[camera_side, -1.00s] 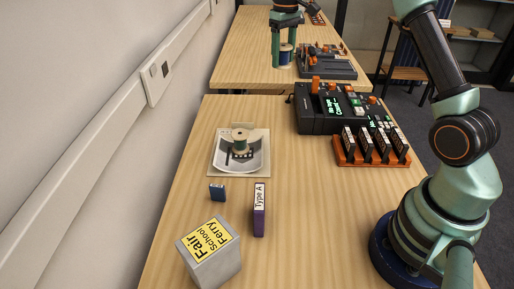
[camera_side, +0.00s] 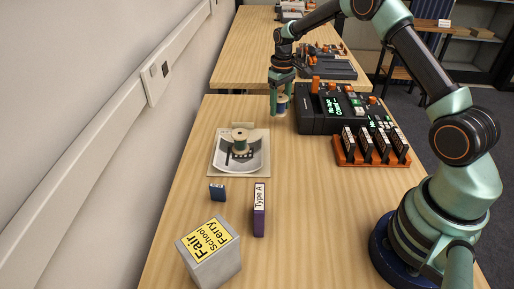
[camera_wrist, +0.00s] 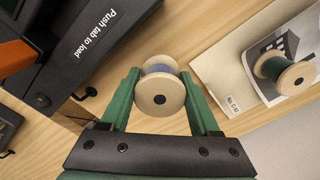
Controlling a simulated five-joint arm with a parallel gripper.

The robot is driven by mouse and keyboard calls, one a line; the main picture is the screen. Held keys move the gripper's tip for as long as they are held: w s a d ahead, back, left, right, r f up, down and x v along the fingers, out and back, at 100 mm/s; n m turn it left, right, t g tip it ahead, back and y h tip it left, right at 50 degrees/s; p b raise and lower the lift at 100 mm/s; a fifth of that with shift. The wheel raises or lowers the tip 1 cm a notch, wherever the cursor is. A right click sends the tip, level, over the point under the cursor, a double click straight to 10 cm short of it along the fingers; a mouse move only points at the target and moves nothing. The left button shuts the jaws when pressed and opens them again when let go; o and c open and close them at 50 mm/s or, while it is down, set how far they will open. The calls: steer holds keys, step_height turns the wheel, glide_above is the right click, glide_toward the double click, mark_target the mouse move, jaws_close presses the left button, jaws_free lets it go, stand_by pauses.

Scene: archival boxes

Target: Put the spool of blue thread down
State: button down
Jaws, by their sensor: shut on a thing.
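The spool of blue thread (camera_side: 281,103) has pale wooden ends. My gripper (camera_side: 280,110) is shut on it, one green finger on each side, near the back edge of the near table, left of the black machine. In the wrist view the spool (camera_wrist: 158,94) sits between the fingertips with its round wooden end facing the camera and a little blue thread showing. The spool is upright and low over the table; I cannot tell whether it touches the wood.
A green-thread spool (camera_side: 240,137) stands on a photo card (camera_side: 226,170). The black machine (camera_side: 315,118) is close on the right, with an orange rack (camera_side: 372,160) before it. A blue box (camera_side: 217,192), purple box (camera_side: 259,212) and grey box (camera_side: 212,262) stand nearer.

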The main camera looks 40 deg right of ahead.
mark_target(279, 114)
steer(key=shift+f, duration=1.8)
steer(key=shift+f, duration=0.1)
steer(key=c, duration=0.5)
jaws_free()
steer(key=shift+f, duration=0.1)
steer(key=shift+c, duration=0.2)
steer(key=o, duration=0.4)
